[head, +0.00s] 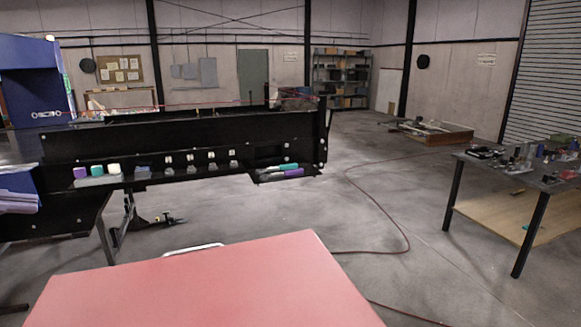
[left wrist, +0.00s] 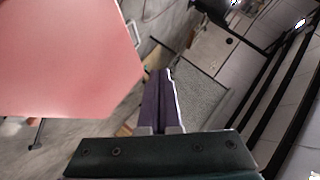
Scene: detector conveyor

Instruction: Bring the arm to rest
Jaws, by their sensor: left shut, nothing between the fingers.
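My right gripper is not in view.
The red tabletop (head: 210,285) fills the lower middle of the head view and is bare. A black conveyor frame (head: 220,140) with small coloured items stands behind it. A cluttered workbench (head: 540,185) stands at right. Floor between is mostly clear; a red hose (head: 400,225) crosses it.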

